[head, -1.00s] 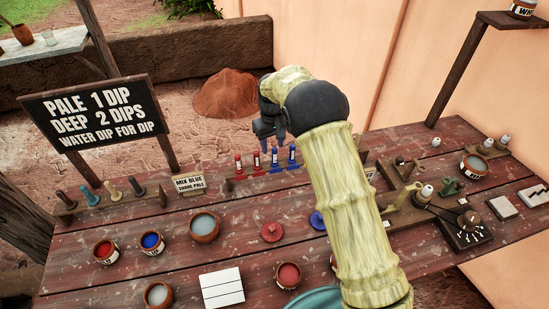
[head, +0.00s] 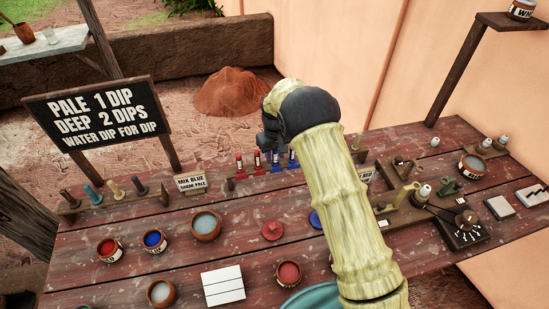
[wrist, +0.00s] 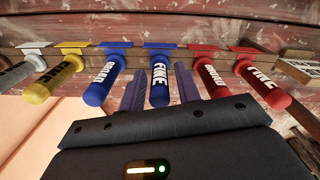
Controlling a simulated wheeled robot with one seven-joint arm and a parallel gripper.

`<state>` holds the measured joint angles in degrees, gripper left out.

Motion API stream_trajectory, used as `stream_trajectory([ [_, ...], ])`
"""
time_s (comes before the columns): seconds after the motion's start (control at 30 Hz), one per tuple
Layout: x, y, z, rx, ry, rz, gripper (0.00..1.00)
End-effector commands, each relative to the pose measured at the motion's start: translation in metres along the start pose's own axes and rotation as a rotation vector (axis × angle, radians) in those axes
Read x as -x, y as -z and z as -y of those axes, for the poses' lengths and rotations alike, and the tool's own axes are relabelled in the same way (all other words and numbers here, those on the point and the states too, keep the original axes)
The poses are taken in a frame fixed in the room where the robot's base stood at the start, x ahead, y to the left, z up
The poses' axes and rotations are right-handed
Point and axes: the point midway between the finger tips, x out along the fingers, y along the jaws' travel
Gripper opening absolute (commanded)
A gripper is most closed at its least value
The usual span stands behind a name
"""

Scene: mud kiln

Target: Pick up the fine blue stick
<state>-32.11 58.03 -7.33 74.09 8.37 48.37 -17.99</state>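The broad blue stick (wrist: 104,82) is just left of the fingers, close to the left one.
A broad red stick (wrist: 211,78) is close to my right finger, with a fine red stick (wrist: 262,84) beyond it. A yellow stick (wrist: 53,80) is on the left. Paint pots and a white tile (head: 222,286) are on the table (head: 130,225).

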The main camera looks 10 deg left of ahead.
Motion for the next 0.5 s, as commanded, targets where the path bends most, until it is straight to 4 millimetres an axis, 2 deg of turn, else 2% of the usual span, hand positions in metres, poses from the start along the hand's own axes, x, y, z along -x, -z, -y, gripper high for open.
stream_trajectory([
  [0.03,0.0000,-0.0001,-0.0003,0.000,0.000,0.000,0.23],
  [0.13,0.0001,-0.0001,-0.0001,0.000,0.000,0.000,0.03],
  [0.17,0.0001,0.0000,0.0000,0.000,0.000,0.000,0.00],
  [0.5,0.0029,0.0005,0.0008,0.001,0.000,-0.001,0.00],
])
